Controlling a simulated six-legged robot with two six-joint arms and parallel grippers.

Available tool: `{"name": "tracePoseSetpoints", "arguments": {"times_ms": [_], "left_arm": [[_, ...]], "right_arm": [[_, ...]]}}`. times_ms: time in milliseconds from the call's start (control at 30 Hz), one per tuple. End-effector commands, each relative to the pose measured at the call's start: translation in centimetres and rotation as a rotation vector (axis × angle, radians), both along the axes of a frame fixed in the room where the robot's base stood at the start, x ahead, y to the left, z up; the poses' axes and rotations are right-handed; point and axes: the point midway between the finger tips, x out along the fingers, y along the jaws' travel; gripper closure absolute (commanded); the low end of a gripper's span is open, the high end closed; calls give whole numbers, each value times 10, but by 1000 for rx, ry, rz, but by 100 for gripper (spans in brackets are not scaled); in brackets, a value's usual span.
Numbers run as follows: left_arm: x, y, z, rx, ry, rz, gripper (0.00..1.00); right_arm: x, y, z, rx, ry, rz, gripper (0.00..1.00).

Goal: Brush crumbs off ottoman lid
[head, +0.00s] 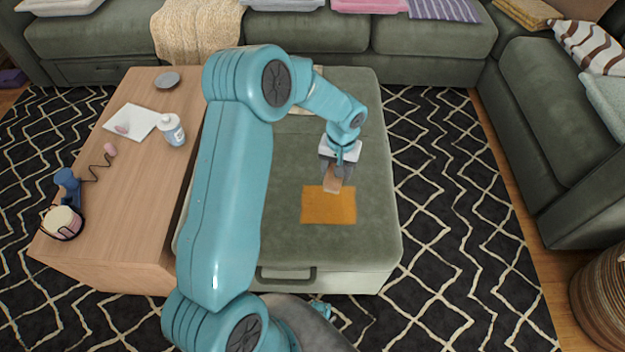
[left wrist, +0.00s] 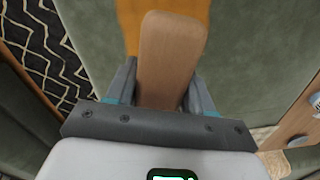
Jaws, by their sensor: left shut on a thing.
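The ottoman lid (head: 375,185) is a flat grey-green padded top in the middle of the head view. An orange rectangular cloth or patch (head: 328,208) lies on its front half. My left gripper (head: 338,172) is above the lid and shut on a light wooden piece (head: 333,185), seemingly the brush handle. In the left wrist view the wooden piece (left wrist: 172,50) stands out between the fingers of the gripper (left wrist: 160,88), over the orange patch (left wrist: 128,22). Its far end overlaps the patch; I cannot tell if it touches. No crumbs can be made out.
A wooden table (head: 170,205) stands left of the ottoman, with a white bottle (head: 172,130), white paper (head: 131,120), a grey dish (head: 167,80) and a blue item (head: 68,183). Green sofas (head: 410,40) line the back and right. Patterned rug (head: 450,200) is clear at right.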

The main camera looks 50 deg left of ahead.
Motion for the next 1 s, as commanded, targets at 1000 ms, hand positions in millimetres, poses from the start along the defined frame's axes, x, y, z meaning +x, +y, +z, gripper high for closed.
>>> {"name": "tracePoseSetpoints", "arguments": {"times_ms": [1000], "left_arm": [[-10, 88, -90, -26, -17, 264, 72]], "right_arm": [[0, -1, -111, 0, -1, 0, 43]]}}
